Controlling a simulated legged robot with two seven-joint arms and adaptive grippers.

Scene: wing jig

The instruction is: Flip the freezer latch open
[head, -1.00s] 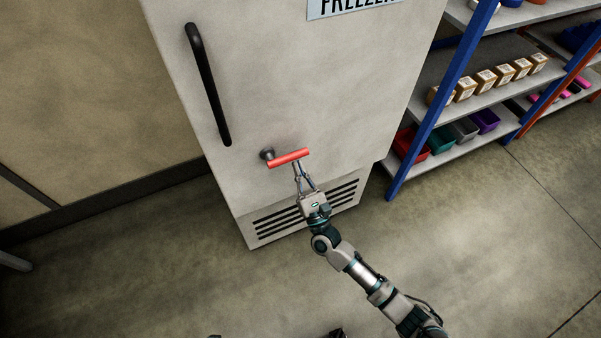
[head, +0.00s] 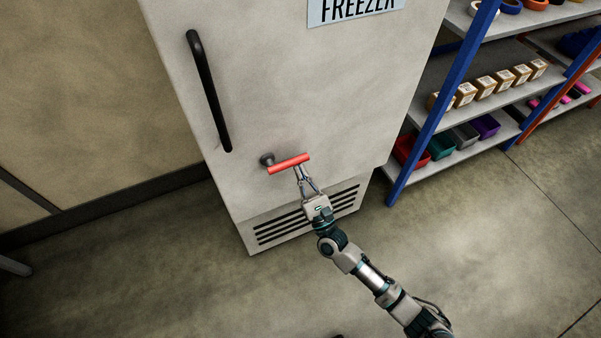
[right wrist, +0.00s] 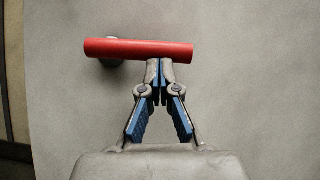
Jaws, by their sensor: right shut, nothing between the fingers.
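The red freezer latch (head: 289,164) sticks out sideways from a dark round pivot (head: 267,160) on the lower front of the freezer (head: 300,90). It lies nearly level, its right end slightly higher in the head view. My right gripper (head: 301,174) is just below the right part of the latch, its fingers shut and empty. In the right wrist view the closed fingertips (right wrist: 160,68) meet the underside of the red bar (right wrist: 140,50), right of its middle. Whether they press on it I cannot tell. My left gripper is not in view.
A black vertical door handle (head: 209,92) is up and left of the latch. A vent grille (head: 305,215) is below. A shelf rack with a blue post (head: 441,105) stands to the right, holding boxes and bins. The floor in front is open.

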